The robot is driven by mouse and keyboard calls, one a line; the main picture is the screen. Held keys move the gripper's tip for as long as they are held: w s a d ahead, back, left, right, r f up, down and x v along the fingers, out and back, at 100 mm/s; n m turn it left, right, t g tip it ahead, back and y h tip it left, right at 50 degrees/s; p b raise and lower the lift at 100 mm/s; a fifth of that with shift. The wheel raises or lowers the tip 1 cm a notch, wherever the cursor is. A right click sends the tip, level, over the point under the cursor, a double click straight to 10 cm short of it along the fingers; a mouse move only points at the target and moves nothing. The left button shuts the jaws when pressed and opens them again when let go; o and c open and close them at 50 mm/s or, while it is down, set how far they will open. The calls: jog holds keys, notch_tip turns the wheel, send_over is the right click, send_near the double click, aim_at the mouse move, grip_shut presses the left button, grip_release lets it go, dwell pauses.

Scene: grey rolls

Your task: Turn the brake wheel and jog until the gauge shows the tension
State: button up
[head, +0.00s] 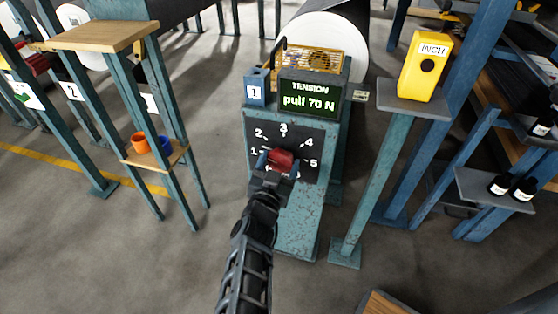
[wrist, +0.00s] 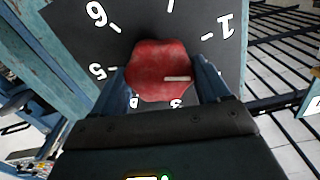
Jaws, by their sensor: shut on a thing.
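The red brake wheel (head: 282,159) sits on a black dial plate (head: 308,135) with white numbers, on the front of a teal machine. My gripper (head: 274,170) is shut on the wheel, with one finger on each side. In the wrist view, the red wheel (wrist: 150,62) carries a pale mark pointing right; a finger hides the number on that side. The tension gauge (head: 311,97) above the dial reads "pull 70 N" in green. The yellow INCH box (head: 424,65) with a dark round button stands on a grey-topped post to the right.
A blue block (head: 256,87) marked 1 is beside the gauge. A large white roll (head: 327,45) lies behind. At left, a wooden-topped stand (head: 103,36) holds an orange cup (head: 140,143) and a blue cup on its lower shelf. Dark bottles stand on a right shelf (head: 495,205).

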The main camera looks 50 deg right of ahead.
jog(key=o, duration=1)
jog(key=shift+o, duration=0.2)
jog(key=v, duration=0.8)
jog(key=shift+p, duration=0.3)
